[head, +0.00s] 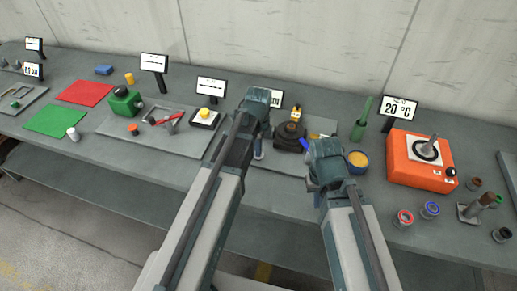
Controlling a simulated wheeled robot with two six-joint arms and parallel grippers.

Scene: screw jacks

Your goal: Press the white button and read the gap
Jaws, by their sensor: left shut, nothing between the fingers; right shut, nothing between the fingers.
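A dark screw jack (290,137) with a yellow top stands on a grey mat in the middle of the bench. A small display (277,98) behind it is partly hidden by my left arm, and its reading cannot be made out. I cannot pick out a white button; it may be hidden behind my arms. My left gripper (259,152) is shut and empty, just left of the jack. My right gripper (312,186) is shut and empty, in front and to the right of the jack, mostly hidden by its own wrist.

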